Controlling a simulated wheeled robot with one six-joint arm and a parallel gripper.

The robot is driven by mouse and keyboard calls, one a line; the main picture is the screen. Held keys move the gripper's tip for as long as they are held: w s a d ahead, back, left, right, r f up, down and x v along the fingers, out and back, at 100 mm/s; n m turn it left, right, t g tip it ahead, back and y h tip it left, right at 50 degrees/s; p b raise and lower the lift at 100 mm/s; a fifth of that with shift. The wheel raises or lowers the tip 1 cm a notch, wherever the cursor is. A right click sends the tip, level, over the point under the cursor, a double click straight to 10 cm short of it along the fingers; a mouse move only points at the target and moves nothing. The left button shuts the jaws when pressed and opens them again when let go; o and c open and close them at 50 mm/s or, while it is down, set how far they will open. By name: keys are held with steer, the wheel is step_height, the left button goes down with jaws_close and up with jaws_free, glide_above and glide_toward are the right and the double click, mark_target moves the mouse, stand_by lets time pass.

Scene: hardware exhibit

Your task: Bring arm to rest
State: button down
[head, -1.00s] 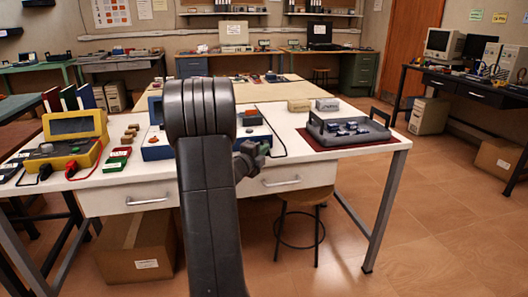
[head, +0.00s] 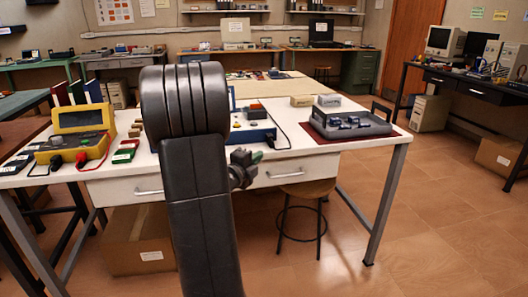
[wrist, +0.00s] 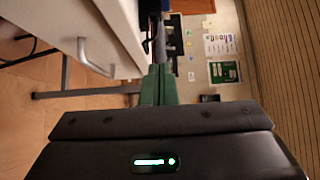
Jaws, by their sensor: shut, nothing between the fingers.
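My arm rises in front of the white workbench in the head view, its upper link and shoulder covering the middle of the bench. In the wrist view the green fingers (wrist: 158,85) lie together, shut and empty, pointing away from the camera. The workbench (head: 290,150) and a drawer handle (wrist: 95,58) show at the left of the wrist view, apart from the fingers.
A grey tray (head: 350,131) with small dark-blue parts sits on a dark red mat at the bench's right. A yellow meter (head: 82,145) stands at the left. A stool (head: 308,190) and a cardboard box (head: 150,240) are under the bench.

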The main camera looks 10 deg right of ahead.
steer(key=shift+s+a, duration=0.45)
steer(key=shift+s, duration=0.1)
